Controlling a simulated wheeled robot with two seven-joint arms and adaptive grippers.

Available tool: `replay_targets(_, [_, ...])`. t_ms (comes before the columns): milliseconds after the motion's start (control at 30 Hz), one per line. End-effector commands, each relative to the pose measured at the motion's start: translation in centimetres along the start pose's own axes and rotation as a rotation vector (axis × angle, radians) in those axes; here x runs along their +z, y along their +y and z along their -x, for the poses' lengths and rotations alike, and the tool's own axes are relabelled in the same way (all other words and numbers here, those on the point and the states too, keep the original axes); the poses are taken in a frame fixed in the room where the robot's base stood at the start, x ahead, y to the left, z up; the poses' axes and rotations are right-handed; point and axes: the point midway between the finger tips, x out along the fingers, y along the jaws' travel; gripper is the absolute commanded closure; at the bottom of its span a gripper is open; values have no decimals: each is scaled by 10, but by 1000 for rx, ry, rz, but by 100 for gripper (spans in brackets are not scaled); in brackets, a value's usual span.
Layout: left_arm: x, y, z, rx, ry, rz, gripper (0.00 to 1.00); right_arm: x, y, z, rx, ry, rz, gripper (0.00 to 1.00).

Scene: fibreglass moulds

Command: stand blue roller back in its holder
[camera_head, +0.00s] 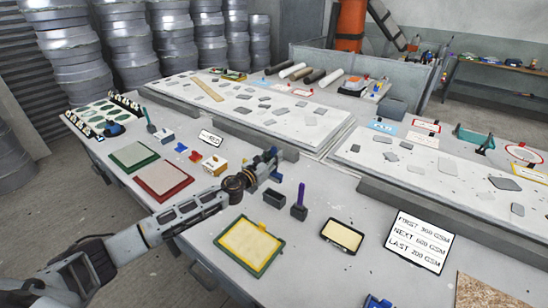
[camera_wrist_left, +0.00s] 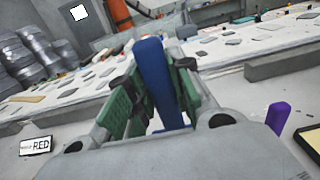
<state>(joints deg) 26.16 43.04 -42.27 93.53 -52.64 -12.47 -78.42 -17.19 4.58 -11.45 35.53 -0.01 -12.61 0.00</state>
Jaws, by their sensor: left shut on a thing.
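The blue roller (camera_wrist_left: 153,72) is between the green finger pads of my left gripper (camera_wrist_left: 150,98) in the wrist view, close to upright with a slight lean. A small dark empty holder (camera_head: 274,198) stands on the table just below and right of the gripper. Beside it a purple roller (camera_head: 299,199) stands upright in a dark holder. My right gripper is out of view.
A yellow tray with green rim (camera_head: 250,246), a dark-framed tray (camera_head: 342,236) and a text sign (camera_head: 419,242) lie nearer. A white and yellow box (camera_head: 214,165) and red tray (camera_head: 163,180) lie left. Long grey bars (camera_head: 250,132) edge the raised slabs behind.

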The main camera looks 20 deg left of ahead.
Motion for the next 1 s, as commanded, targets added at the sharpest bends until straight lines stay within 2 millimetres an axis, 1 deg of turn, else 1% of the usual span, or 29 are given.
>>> replay_targets(1000, [-56,0,0,0,0,0,100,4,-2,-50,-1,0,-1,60])
